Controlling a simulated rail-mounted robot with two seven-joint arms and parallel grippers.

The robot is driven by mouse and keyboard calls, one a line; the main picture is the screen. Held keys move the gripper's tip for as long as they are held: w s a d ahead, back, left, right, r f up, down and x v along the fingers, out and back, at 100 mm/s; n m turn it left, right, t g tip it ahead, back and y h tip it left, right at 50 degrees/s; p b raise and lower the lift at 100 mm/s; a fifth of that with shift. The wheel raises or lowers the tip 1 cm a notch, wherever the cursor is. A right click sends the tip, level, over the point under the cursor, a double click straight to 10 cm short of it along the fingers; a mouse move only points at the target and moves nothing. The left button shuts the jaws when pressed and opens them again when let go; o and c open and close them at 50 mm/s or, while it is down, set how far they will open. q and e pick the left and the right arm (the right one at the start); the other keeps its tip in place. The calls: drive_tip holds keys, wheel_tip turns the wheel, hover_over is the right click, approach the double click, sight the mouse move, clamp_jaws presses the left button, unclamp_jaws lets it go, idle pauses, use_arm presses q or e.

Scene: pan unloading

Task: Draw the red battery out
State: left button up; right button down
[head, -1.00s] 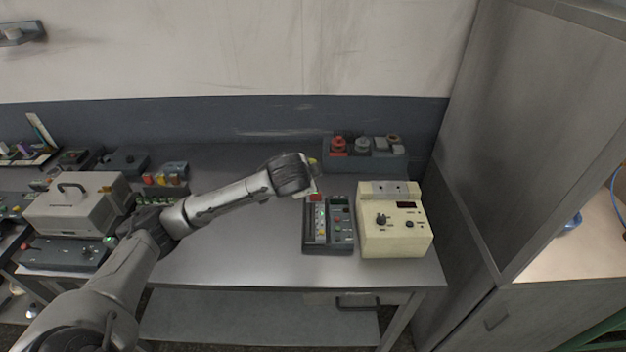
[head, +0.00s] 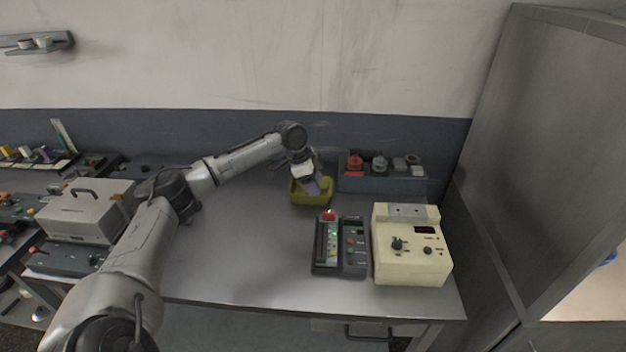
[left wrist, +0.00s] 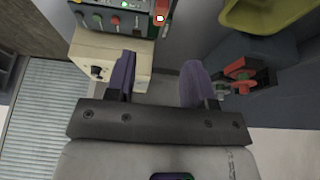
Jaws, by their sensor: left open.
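The red battery (head: 329,215) stands at the back end of a dark charger unit (head: 326,265) on the table. In the left wrist view the red battery (left wrist: 161,12) shows at the top edge, partly cut off. My left gripper (head: 317,187) is in front of a yellow-green bin (head: 298,196), behind and above the charger. In the left wrist view its two purple fingers (left wrist: 158,80) are apart with nothing between them. The battery is apart from the fingers. My right gripper is not in view.
A cream box with knobs (head: 410,262) stands right of the charger. A grey holder (head: 382,184) with red and grey parts stands at the back right. A grey case (head: 85,212) is at the left. The table middle is clear.

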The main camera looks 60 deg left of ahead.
sight(329, 212)
use_arm(q)
drive_tip(key=b+x, duration=0.1)
drive_tip(key=x, duration=1.1)
drive_tip(key=shift+f, duration=0.25)
drive_tip(key=shift+c, duration=0.5)
clamp_jaws()
